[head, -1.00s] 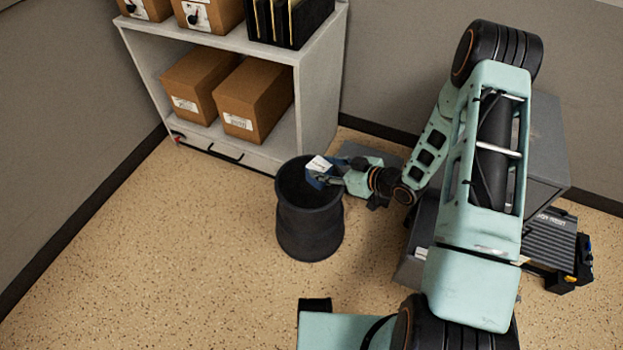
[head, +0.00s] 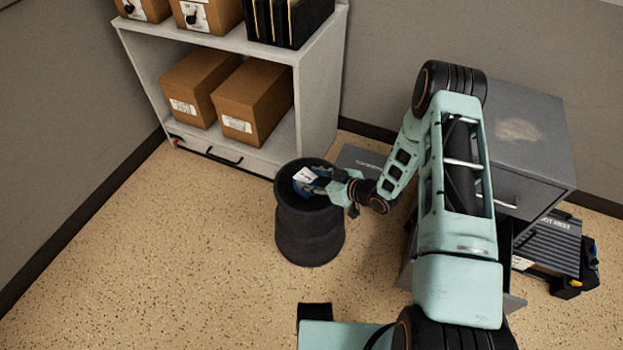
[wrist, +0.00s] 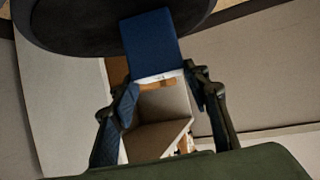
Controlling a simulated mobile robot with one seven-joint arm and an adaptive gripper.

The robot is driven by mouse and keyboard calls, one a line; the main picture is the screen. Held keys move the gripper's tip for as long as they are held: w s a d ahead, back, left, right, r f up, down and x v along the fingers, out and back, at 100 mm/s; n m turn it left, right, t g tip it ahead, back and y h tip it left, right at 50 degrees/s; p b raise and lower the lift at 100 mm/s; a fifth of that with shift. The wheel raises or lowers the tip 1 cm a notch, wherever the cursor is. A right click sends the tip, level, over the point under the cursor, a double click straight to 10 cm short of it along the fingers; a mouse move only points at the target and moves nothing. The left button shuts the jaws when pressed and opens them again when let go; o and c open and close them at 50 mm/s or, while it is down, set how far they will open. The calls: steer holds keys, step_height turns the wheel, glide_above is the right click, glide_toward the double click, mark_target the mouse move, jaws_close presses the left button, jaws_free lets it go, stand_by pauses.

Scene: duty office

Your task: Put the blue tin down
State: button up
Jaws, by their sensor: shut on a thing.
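The blue tin (head: 306,184) with a white label on top is held at the mouth of a dark round bin (head: 309,236). In the wrist view the tin (wrist: 153,45) sits between the fingertips, with part of the bin's dark rim (wrist: 60,35) behind it. My gripper (head: 318,183) is shut on the tin and reaches over the bin's right rim. It also shows in the wrist view (wrist: 160,88). How far the tin is below the rim I cannot tell.
A grey shelf (head: 318,100) with cardboard boxes (head: 252,95) and black binders (head: 288,20) stands behind the bin. A grey cabinet (head: 520,125) is at right, with a dark ribbed case (head: 548,245) in front. Floor left of the bin is clear.

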steer(key=shift+f, duration=0.15)
steer(key=o, duration=1.3)
steer(key=shift+c, duration=0.2)
steer(key=shift+r, duration=0.25)
steer(key=p+v, duration=0.2)
steer(key=v, duration=1)
steer(key=shift+p, duration=0.3)
